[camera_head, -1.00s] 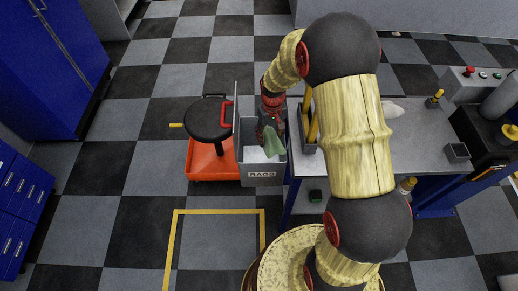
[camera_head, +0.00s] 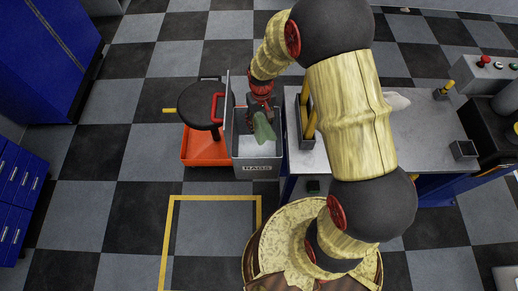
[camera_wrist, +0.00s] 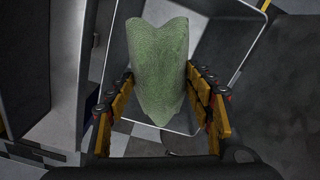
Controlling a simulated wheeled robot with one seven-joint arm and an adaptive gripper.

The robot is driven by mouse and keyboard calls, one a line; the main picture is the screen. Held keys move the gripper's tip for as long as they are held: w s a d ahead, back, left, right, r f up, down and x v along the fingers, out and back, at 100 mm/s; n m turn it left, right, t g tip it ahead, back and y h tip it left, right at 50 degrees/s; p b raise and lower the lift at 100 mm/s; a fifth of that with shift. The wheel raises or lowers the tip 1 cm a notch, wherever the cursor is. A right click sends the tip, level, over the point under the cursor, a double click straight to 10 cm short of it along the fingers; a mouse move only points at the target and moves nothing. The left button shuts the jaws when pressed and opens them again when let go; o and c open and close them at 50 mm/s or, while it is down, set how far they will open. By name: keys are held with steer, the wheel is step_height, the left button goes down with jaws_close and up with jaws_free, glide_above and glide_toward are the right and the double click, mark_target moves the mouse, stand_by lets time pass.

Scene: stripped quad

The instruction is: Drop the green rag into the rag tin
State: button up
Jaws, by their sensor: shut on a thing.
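The green rag (camera_head: 264,128) hangs from my gripper (camera_head: 262,108) over the open rag tin (camera_head: 258,170), a grey box labelled RAGS. In the wrist view the rag (camera_wrist: 157,70) is held between the two yellow-padded fingers of my gripper (camera_wrist: 160,104). The tin's pale rim (camera_wrist: 232,75) surrounds the rag in that view, with the tin's inside below it. The rag appears above or at the tin's mouth; its exact height is hard to tell. The tin's lid (camera_head: 228,100) stands raised at its left side.
A red wheeled stool (camera_head: 200,115) with a black seat stands left of the tin. Yellow floor lines (camera_head: 168,235) mark a clear area in front.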

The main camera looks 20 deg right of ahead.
steer(key=shift+f+b, duration=0.5)
steer(key=shift+f, duration=0.6)
steer(key=o, duration=1.3)
steer(key=shift+r, duration=0.1)
step_height(320, 180, up, 12)
steer(key=shift+f, duration=0.1)
